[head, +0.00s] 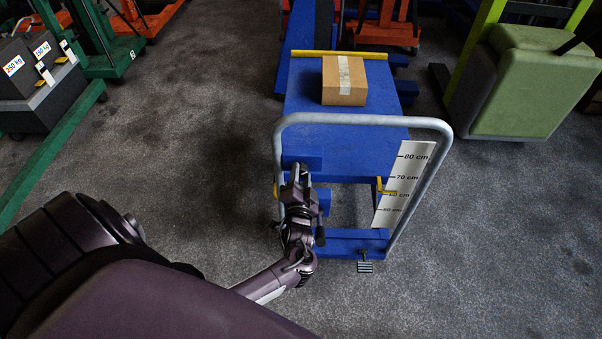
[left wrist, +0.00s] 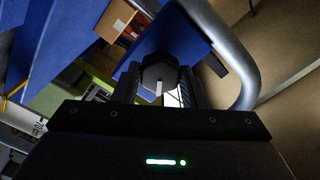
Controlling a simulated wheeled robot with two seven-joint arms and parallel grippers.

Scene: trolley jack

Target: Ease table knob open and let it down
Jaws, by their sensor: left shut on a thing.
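The blue lift table (head: 365,135) stands ahead of me in the head view, with a cardboard box (head: 344,80) on its top. A grey tubular handle (head: 360,117) arches over its near end. My left gripper (head: 297,178) is at the left upright of the handle, beside a blue block. In the left wrist view its two fingers are shut on a dark knob (left wrist: 160,72) with a pale mark on its face. In the head view the gripper hides the knob. My right gripper is not in view.
A height scale (head: 404,180) with a yellow pointer (head: 388,190) stands at the table's right side. A foot pedal (head: 364,266) sticks out at the base. Dark weights (head: 40,85) and green frames are at left, a green padded block (head: 530,85) at right. Floor between is clear.

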